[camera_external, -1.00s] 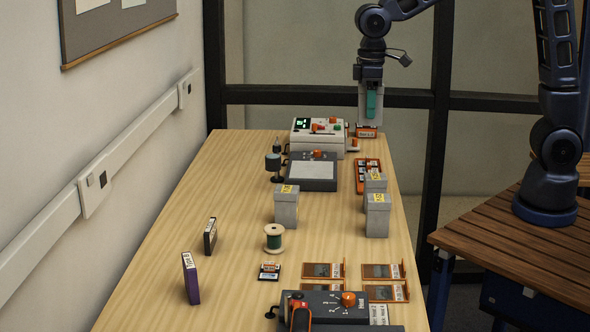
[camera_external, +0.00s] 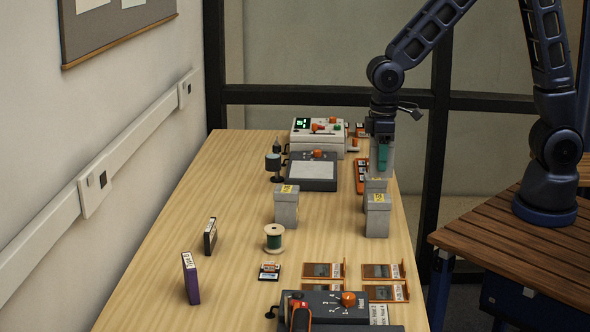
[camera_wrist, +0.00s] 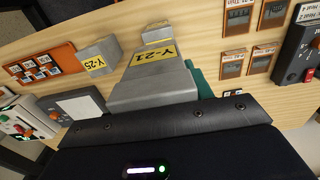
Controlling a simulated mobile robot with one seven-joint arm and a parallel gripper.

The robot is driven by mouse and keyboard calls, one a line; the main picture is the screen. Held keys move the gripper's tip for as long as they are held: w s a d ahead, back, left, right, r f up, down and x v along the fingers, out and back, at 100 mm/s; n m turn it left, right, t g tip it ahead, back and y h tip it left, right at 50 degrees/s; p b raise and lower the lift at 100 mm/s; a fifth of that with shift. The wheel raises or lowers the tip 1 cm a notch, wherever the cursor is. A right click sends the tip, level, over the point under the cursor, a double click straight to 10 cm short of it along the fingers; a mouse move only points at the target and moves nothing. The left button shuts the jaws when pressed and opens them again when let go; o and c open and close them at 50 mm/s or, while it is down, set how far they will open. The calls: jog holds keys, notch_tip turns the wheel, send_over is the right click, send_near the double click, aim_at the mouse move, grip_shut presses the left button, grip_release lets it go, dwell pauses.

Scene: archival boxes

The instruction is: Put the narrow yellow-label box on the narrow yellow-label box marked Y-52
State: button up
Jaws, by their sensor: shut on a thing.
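My gripper (camera_external: 380,157) is shut on a grey box (camera_wrist: 150,92) with a yellow label that reads Y-21 in the wrist view; a teal finger pad shows beside it. The held box hangs over the right side of the table. A shorter grey box (camera_external: 375,184) stands below it, close to its lower end; I cannot tell the gap. This box, in the wrist view (camera_wrist: 99,57), has a label that looks like Y-25. A grey yellow-label box (camera_external: 378,220) stands nearer the camera. Another (camera_external: 286,208) stands to the left. I cannot clearly read Y-52 on any box.
An orange rack (camera_external: 360,180) lies beside the boxes, with a grey device (camera_external: 312,176) and a white machine (camera_external: 305,138) behind. The table's right edge is close to the boxes.

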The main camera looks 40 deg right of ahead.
jog(key=shift+f, duration=3.15)
jog(key=shift+f, duration=0.15)
jog(key=o, duration=1.1)
notch_tip(320, 180, up, 12)
jog(key=shift+r, duration=0.15)
